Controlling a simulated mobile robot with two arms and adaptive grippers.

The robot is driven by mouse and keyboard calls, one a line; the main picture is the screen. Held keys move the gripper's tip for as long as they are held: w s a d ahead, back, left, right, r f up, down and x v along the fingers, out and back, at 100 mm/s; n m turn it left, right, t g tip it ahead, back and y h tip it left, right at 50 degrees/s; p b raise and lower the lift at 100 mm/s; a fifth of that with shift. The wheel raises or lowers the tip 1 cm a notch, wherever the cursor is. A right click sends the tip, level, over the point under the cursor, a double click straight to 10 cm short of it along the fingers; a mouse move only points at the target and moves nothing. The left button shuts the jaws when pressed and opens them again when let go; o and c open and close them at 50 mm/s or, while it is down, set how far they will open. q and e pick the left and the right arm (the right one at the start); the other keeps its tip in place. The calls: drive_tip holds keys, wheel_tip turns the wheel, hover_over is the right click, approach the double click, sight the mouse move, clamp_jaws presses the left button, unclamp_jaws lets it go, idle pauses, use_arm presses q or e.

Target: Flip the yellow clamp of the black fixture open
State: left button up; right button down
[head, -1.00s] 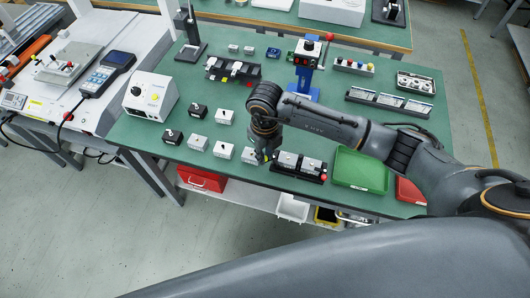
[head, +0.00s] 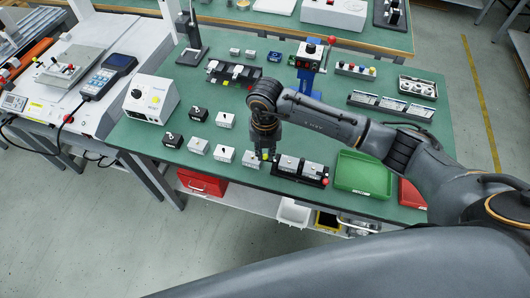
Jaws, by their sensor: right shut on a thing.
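The black fixture (head: 300,170) lies near the front edge of the green table, with grey metal blocks on it and a red knob at its right end. A small bit of the yellow clamp (head: 265,157) shows at its left end, just under my right gripper (head: 265,151). My right gripper points down and is shut on the yellow clamp. The fingertips are small and partly hidden by the wrist, so the clamp's angle is hard to tell. My left gripper is not in view.
Small grey and black blocks (head: 224,153) stand left of the fixture. A green tray (head: 364,173) stands close on its right. A white control box (head: 150,97) is at the left, and a blue stand (head: 307,75) is behind.

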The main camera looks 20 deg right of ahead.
sight(266, 155)
drive_tip(key=shift+w+m, duration=0.15)
drive_tip(key=shift+m, duration=0.35)
drive_tip(key=c, duration=1.3)
unclamp_jaws()
wheel_tip(266, 155, up, 12)
